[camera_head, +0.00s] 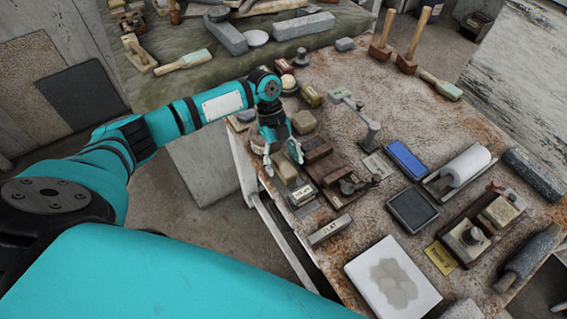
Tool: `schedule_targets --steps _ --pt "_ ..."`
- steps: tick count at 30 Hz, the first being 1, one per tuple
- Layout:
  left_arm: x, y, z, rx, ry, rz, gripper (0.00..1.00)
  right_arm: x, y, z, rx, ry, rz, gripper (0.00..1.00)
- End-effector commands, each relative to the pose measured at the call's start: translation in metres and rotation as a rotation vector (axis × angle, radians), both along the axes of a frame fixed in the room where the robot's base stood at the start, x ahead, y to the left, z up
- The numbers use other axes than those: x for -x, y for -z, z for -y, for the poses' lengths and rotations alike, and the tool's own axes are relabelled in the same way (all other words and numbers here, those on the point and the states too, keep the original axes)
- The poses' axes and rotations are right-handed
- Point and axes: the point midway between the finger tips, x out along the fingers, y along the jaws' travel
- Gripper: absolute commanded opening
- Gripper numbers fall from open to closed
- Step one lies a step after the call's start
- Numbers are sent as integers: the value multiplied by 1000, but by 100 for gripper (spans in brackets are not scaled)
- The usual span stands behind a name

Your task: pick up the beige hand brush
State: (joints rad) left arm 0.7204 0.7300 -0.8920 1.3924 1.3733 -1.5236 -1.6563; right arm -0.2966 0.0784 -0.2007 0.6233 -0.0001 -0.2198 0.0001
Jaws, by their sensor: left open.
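My left gripper (283,157) is open, pointing down over the left edge of the rusty worktable (340,75). A small beige block-shaped thing (287,170), which looks like the beige hand brush, lies just below and between its fingertips. The gripper partly covers it, and I cannot tell whether the fingers touch it. Nothing is seen held. My right gripper is out of view.
A brown wooden tool (325,172) lies close to the right of the fingers.

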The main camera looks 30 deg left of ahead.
Motion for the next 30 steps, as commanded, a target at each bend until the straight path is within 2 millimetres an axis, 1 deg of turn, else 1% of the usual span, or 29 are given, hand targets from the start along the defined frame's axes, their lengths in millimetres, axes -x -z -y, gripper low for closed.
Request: schedule_targets --steps 1,4,11,18,25,30 --pt "2 5 1 -1 0 -4 65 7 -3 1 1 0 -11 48" --pt "3 12 4 -1 0 0 65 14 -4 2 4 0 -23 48" --pt "3 14 4 -2 0 1 65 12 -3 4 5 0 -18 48" --pt "3 13 4 -2 0 1 34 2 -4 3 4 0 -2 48" --pt "3 13 4 -2 0 1 4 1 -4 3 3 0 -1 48" --pt "3 13 3 -2 0 1 4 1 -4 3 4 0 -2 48"
